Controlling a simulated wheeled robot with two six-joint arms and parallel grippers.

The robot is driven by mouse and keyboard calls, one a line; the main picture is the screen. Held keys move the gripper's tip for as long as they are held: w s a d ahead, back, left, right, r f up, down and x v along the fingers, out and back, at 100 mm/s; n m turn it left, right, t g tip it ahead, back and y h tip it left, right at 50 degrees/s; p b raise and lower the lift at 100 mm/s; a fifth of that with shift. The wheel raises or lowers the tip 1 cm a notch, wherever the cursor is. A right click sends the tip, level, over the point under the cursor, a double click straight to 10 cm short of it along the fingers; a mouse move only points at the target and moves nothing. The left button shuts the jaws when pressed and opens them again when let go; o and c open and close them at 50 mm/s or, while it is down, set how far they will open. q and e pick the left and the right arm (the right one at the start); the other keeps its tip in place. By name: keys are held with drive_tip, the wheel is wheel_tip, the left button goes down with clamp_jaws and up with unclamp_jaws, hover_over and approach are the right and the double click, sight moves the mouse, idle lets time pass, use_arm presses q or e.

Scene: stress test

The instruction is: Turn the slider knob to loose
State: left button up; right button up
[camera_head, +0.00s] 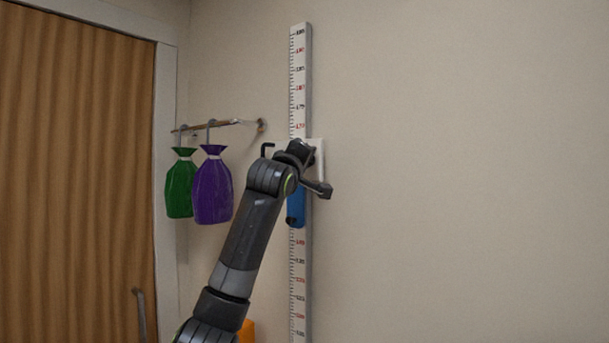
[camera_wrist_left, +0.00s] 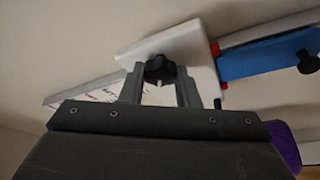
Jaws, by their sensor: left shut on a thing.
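The black slider knob (camera_wrist_left: 160,70) sits on a white slider block (camera_wrist_left: 190,42) in the left wrist view. The fingers of my left gripper (camera_wrist_left: 160,84) stand on both sides of the knob and are shut on it. In the head view, my left arm reaches up to the white slider block (camera_head: 320,148) on the tall measuring ruler (camera_head: 299,80); the knob is hidden there behind the arm. A blue part (camera_head: 296,211) is on the ruler just below. In the wrist view the blue part (camera_wrist_left: 258,59) carries another black knob (camera_wrist_left: 308,62). My right gripper is not in view.
A green bag (camera_head: 181,185) and a purple bag (camera_head: 213,190) hang from a wall rail (camera_head: 222,124) left of the ruler. A brown door or curtain panel (camera_head: 75,180) is farther left. The wall right of the ruler is bare.

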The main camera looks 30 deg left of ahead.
use_arm(q)
drive_tip(key=shift+r+n+g+b, duration=0.1)
drive_tip(key=shift+n+g+b, duration=0.6)
drive_tip(key=shift+n, duration=0.95)
drive_tip(key=shift+n+g+b, duration=0.6)
drive_tip(key=shift+n+b, duration=0.15)
drive_tip(key=shift+n, duration=0.9)
drive_tip(key=o, duration=1)
